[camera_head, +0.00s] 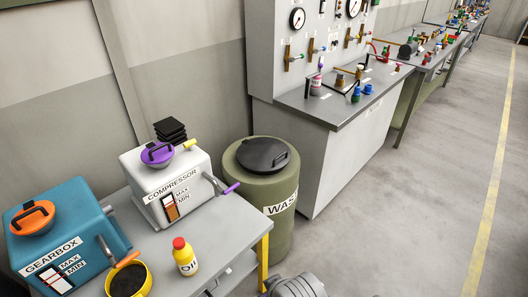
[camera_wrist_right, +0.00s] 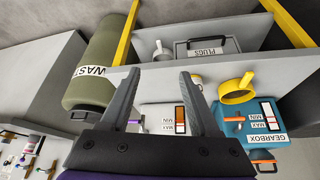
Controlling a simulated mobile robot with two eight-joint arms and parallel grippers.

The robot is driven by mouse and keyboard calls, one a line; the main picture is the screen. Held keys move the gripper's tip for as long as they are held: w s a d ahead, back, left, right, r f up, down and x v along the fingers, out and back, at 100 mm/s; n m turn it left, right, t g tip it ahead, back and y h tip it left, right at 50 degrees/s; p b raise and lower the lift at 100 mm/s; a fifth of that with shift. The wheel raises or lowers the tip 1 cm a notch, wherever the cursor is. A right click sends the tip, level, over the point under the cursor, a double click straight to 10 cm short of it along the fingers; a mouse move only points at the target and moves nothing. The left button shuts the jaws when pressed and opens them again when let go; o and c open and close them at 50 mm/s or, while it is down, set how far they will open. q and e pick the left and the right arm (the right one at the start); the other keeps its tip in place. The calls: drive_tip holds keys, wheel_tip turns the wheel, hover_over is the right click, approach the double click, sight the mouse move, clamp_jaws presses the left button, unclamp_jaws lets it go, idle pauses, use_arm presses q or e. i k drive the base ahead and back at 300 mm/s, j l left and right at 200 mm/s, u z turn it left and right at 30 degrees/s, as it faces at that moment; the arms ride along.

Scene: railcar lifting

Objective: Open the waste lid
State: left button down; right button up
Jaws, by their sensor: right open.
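The olive waste drum (camera_head: 277,205) stands between the low table and the test bench. Its dark round waste lid (camera_head: 262,154) lies flat over the top, with a raised handle bar across it. In the right wrist view the scene is upside down; the waste drum (camera_wrist_right: 97,70) is left of the fingers, and a dark part of the waste lid (camera_wrist_right: 84,115) shows at its lower end. My right gripper (camera_wrist_right: 159,78) is open, with nothing between its fingers, apart from the drum and lid. My left gripper is not in view.
The grey table (camera_head: 215,226) beside the drum holds the blue gearbox (camera_head: 62,235), the white compressor (camera_head: 168,180), an oil bottle (camera_head: 185,256) and a yellow cup (camera_head: 129,280). The test bench (camera_head: 338,120) stands behind the drum. The floor to the right is clear.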

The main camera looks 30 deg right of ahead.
sight(260, 154)
drive_tip(key=i+l+u, duration=0.1)
drive_tip(key=l, duration=0.55)
drive_tip(key=i+l+u, duration=0.1)
drive_tip(key=i+l, duration=0.15)
drive_tip(key=l, duration=0.4)
drive_tip(key=i+l+u, duration=0.1)
drive_tip(key=l, duration=0.55)
drive_tip(key=i+l+u, duration=0.15)
drive_tip(key=l, duration=0.5)
drive_tip(key=l+u, duration=0.1)
drive_tip(key=l, duration=0.6)
